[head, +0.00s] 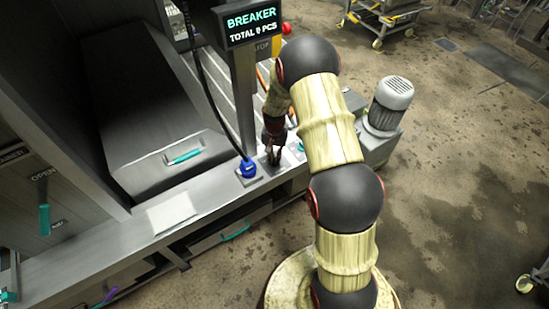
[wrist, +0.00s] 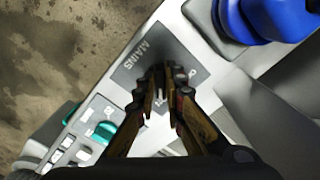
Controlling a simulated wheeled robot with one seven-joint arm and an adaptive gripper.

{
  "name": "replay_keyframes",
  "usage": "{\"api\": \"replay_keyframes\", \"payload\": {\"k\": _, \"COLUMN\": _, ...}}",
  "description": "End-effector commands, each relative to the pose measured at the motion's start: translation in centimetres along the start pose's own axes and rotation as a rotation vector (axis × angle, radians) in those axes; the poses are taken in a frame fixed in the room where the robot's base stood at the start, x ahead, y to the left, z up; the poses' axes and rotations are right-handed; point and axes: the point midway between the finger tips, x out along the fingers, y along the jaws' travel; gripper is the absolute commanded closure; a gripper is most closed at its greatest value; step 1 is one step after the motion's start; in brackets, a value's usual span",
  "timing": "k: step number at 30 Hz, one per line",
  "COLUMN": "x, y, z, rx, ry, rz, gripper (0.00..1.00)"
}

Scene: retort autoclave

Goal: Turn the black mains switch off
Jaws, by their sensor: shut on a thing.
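The mains switch plate (wrist: 188,62) is dark grey and labelled MAINS in the wrist view. It sits on the light ledge, and the head view shows it small beside the blue plug. My gripper (wrist: 163,84) is over the middle of the plate, its two brown fingers close together around the black mains switch. The fingertips hide most of the switch, so its exact angle cannot be read. In the head view my gripper (head: 274,149) reaches down to the ledge, below the BREAKER display.
A blue plug (head: 247,168) with a black cable stands just left of the switch. A teal control (wrist: 104,132) lies on the other side. The BREAKER display (head: 252,22) stands on a post above. A grey motor (head: 390,103) is to the right.

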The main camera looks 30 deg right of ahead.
Motion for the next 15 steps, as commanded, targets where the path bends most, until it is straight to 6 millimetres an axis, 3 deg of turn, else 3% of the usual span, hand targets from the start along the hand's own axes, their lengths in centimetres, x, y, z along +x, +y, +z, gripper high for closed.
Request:
{"api": "replay_keyframes", "payload": {"k": 8, "x": 0.02, "y": 0.06, "z": 0.0, "rx": -0.088, "ry": 0.0, "rz": 0.0, "gripper": 1.0}}
{"api": "replay_keyframes", "payload": {"k": 15, "x": 0.05, "y": 0.18, "z": -0.01, "rx": -0.273, "ry": 0.0, "rz": 0.0, "gripper": 1.0}}
